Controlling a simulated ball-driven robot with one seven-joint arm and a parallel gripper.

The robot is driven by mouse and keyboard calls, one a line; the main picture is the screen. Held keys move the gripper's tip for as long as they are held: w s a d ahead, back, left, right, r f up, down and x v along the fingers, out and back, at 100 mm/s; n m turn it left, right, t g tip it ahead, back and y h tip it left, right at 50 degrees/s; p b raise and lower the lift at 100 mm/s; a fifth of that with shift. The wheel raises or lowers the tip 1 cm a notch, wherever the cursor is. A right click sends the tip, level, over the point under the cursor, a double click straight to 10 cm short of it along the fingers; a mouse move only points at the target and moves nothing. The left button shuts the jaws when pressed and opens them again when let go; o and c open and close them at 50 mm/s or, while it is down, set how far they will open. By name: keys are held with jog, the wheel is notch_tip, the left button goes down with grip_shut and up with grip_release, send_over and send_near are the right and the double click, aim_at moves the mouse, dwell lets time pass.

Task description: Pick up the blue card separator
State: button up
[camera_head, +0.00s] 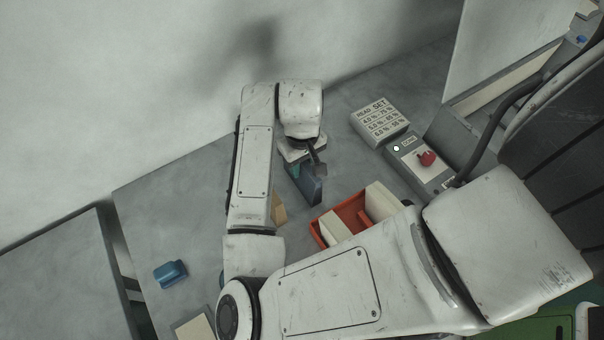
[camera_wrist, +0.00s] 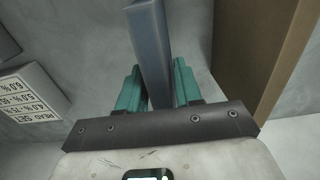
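A blue-grey upright slab, which I take as the blue card separator (camera_wrist: 152,45), stands between the teal fingers of my gripper (camera_wrist: 157,88) in the wrist view. Both fingers lie flush against its two sides, and my gripper looks shut on it. In the head view, the separator (camera_head: 306,187) hangs or stands below my wrist over the grey table; I cannot tell whether its bottom touches the table. My gripper (camera_head: 293,170) is partly hidden there by my wrist.
A red tray (camera_head: 326,231) with cream blocks is near right. A tan block (camera_head: 279,210) stands close left. A control box with red knob (camera_head: 424,164) and a white sign block (camera_head: 379,117) are at right. A blue object (camera_head: 170,273) lies left on the grey table (camera_head: 170,215).

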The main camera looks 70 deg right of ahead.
grip_shut()
dwell(0.4)
